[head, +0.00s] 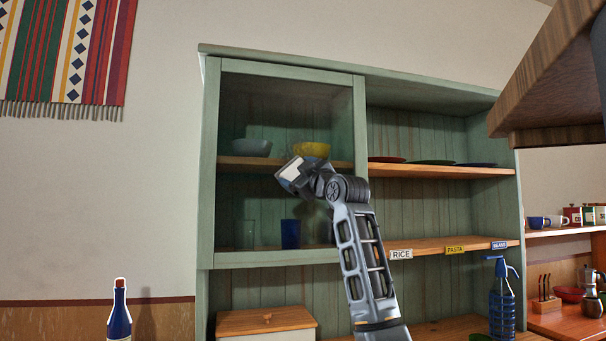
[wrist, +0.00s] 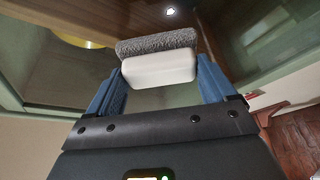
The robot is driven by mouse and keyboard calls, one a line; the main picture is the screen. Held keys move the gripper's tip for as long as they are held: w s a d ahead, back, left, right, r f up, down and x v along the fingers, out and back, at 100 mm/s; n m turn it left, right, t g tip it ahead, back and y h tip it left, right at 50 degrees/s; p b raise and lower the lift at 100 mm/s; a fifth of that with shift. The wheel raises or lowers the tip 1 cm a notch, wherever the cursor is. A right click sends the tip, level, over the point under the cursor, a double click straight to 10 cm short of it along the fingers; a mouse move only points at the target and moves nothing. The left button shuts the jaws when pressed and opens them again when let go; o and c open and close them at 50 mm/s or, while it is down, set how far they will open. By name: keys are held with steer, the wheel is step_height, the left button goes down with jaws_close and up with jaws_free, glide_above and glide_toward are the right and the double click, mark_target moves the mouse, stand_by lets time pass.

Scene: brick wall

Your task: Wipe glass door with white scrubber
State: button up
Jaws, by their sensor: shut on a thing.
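The white scrubber (wrist: 158,70) has a white block body and a grey fuzzy pad. My gripper (wrist: 160,84) is shut on the white body, one blue finger on each side, in the wrist view. The pad faces the glass door (head: 262,120), a glazed green-framed door on the left of the cabinet. In the head view my gripper (head: 290,172) is in front of the door's middle, near the shelf level, with the white of the scrubber showing at its end. I cannot tell whether the pad touches the glass.
Behind the glass stand a yellow bowl (head: 312,150), a grey bowl (head: 251,147) and a blue cup (head: 290,234). Open shelves (head: 440,171) with plates are to the right. A wooden overhang (head: 550,100) juts in at upper right. A blue bottle (head: 119,315) stands at lower left.

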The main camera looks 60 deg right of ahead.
steer(key=shift+w+a, duration=0.9)
steer(key=shift+w, duration=0.05)
steer(key=shift+d+r+p, duration=0.1)
steer(key=shift+r+p, duration=0.85)
steer(key=shift+r, duration=0.2)
steer(key=shift+s+d+r, duration=1.05)
steer(key=shift+s+d, duration=2.05)
steer(key=shift+s, duration=0.6)
steer(key=shift+w+a+p, duration=0.2)
steer(key=shift+w+a, duration=0.85)
steer(key=shift+w, duration=0.2)
steer(key=shift+w+a+p, duration=0.15)
steer(key=shift+w+a, duration=0.85)
steer(key=shift+w, duration=0.3)
steer(key=shift+w+a+p, duration=0.2)
steer(key=shift+w+a, duration=0.85)
steer(key=shift+w, duration=0.2)
steer(key=shift+s+d+r+p, duration=0.3)
steer(key=shift+s+d+r, duration=0.2)
steer(key=shift+s+d, duration=0.25)
steer(key=shift+s+d+r+p, duration=0.3)
steer(key=shift+s+d+r, duration=0.3)
steer(key=shift+s, duration=0.25)
steer(key=s+d, duration=0.1)
steer(key=s, duration=0.1)
steer(key=s+d, duration=0.2)
steer(key=shift+s+d+b, duration=0.2)
steer(key=shift+b, duration=0.1)
